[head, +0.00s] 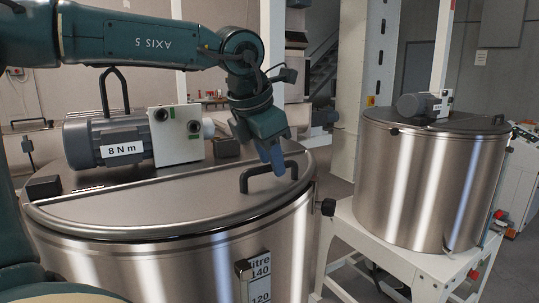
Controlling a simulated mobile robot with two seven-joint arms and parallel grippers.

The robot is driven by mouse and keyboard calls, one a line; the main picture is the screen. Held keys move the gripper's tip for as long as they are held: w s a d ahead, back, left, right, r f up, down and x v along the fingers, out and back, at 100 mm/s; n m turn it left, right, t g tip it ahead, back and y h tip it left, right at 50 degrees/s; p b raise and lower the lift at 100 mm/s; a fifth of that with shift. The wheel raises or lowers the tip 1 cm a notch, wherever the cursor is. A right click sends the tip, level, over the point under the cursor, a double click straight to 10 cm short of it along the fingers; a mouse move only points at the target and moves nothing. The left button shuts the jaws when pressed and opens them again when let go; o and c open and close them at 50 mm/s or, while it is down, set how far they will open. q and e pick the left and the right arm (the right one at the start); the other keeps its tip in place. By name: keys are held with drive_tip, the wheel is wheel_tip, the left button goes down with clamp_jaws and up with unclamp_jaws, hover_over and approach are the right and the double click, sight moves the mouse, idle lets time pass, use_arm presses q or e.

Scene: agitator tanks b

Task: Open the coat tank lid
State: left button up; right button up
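A large steel tank (150,270) stands close in front of me, with a dark grey round lid (150,212) lying flat on it. No label in view says which tank is the coat tank. A black bar handle (248,176) stands on the right part of this lid. My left gripper (274,162) points down at the handle, its blue fingers overlapping the bar in the head view. I cannot tell whether the fingers grip it or only sit beside it. My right gripper is not in view.
A motor marked 8 N m (108,140) with a white box (177,135) sits on the rear of the near lid. A second lidded steel tank (428,190) stands at the right on a white frame (400,268). A white column (375,90) rises behind.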

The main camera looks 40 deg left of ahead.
use_arm(q)
clamp_jaws()
idle(0.5)
drive_tip(key=shift+r, duration=0.1)
